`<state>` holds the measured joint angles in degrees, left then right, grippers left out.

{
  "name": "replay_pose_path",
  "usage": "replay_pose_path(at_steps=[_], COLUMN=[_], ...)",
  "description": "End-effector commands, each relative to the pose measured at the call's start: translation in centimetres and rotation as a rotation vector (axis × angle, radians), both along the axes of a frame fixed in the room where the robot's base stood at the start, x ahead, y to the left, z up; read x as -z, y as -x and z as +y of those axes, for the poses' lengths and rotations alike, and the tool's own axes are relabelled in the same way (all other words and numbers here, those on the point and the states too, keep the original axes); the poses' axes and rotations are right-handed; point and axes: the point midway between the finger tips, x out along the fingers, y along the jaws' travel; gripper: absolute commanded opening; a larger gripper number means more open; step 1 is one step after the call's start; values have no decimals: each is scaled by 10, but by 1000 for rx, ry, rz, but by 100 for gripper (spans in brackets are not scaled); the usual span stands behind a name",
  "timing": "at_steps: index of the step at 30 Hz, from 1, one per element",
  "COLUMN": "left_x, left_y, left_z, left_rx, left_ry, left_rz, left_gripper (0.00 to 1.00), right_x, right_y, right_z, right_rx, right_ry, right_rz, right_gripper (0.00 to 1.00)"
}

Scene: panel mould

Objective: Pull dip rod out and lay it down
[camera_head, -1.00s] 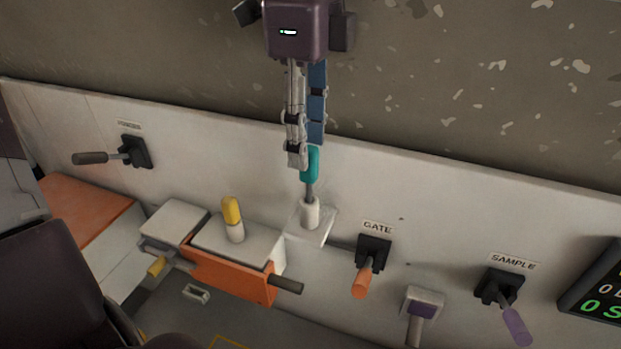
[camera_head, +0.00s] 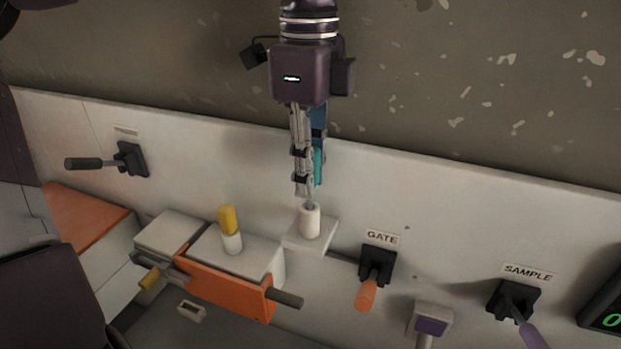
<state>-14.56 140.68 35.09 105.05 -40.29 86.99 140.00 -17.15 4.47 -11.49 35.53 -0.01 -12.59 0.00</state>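The dip rod stands upright in a white socket (camera_head: 310,222) on a pale block against the panel. Its teal handle (camera_head: 318,165) is partly hidden behind a finger of my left gripper (camera_head: 308,180). A short piece of grey rod (camera_head: 310,202) shows between the handle and the socket. My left gripper points down from above, with its fingers alongside the handle. The view does not show whether the fingers press on it. My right gripper is not in view.
A yellow-topped peg (camera_head: 228,218) stands on a grey box left of the socket, behind an orange block (camera_head: 225,288) with a dark bar. The GATE lever (camera_head: 368,293) and SAMPLE lever (camera_head: 508,297) are to the right. Another dark-handled lever (camera_head: 85,163) is at far left.

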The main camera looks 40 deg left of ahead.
Motion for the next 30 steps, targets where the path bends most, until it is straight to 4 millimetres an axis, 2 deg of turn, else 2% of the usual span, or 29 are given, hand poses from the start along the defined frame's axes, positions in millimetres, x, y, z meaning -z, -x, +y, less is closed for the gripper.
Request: replay_pose_path(at_steps=[1,3,13,30], left_x=[0,0,-3,-32], left_y=[0,0,0,0], left_z=[0,0,0,0], left_rx=[0,0,0,0], left_ry=[0,0,0,-1], left_rz=[0,0,-1,-1], left_gripper=[6,0,0,0], right_x=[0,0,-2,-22], right_y=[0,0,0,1], right_z=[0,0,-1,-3], right_rx=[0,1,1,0], right_ry=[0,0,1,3], right_rz=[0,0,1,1], right_gripper=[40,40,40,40])
